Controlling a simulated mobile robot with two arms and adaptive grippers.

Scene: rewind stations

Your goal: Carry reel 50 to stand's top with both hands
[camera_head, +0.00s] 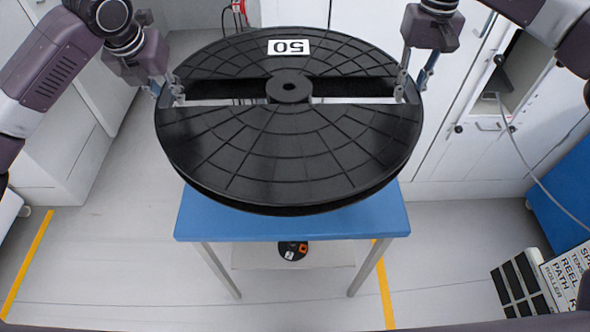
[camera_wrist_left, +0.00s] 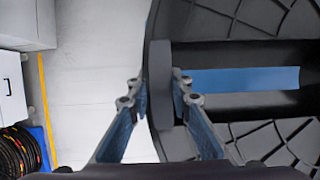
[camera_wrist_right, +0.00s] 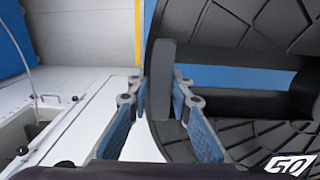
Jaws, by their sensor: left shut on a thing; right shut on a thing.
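Reel 50 (camera_head: 290,165) is a large black reel with a ribbed face, a centre hub and a white label reading 50, upside down in the head view. It is over the blue-topped stand (camera_head: 290,226); whether it touches the top is hidden. My left gripper (camera_head: 170,92) is shut on the reel's left rim; the left wrist view shows its fingers (camera_wrist_left: 158,90) on both sides of the rim. My right gripper (camera_head: 408,90) is shut on the right rim, as the right wrist view shows with its fingers (camera_wrist_right: 160,90). The blue top shows through the reel's slot in both wrist views.
A small black-and-orange reel (camera_head: 292,250) lies on the stand's lower shelf (camera_head: 330,256). White cabinets (camera_head: 480,150) stand behind and to the right, one open with a hanging cable. A sign (camera_head: 568,280) and a blue unit (camera_head: 565,190) are at right.

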